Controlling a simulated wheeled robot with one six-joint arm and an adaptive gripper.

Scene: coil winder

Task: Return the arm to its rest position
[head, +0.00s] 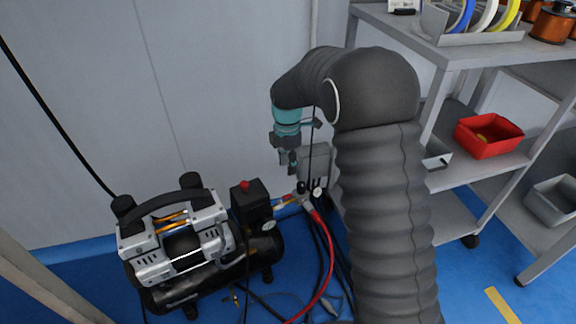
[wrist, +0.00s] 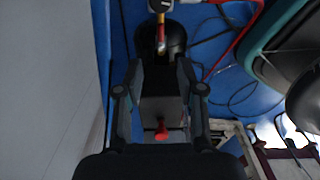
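My arm, in a dark ribbed sleeve, rises at the right of centre in the head view and bends over to the left at its top. My gripper (head: 289,162) hangs fingers down below the teal wrist, in front of the pale wall and above the hose fittings. In the wrist view my gripper (wrist: 160,68) shows two dark fingers standing apart with nothing held between them. A box with a red knob (wrist: 162,131) shows beyond and between the fingers. How far the fingers are from it is unclear.
An air compressor (head: 185,245) stands on the blue floor at left, with a red hose (head: 325,260) and black cables beside it. The pale wall (head: 220,70) stands behind.

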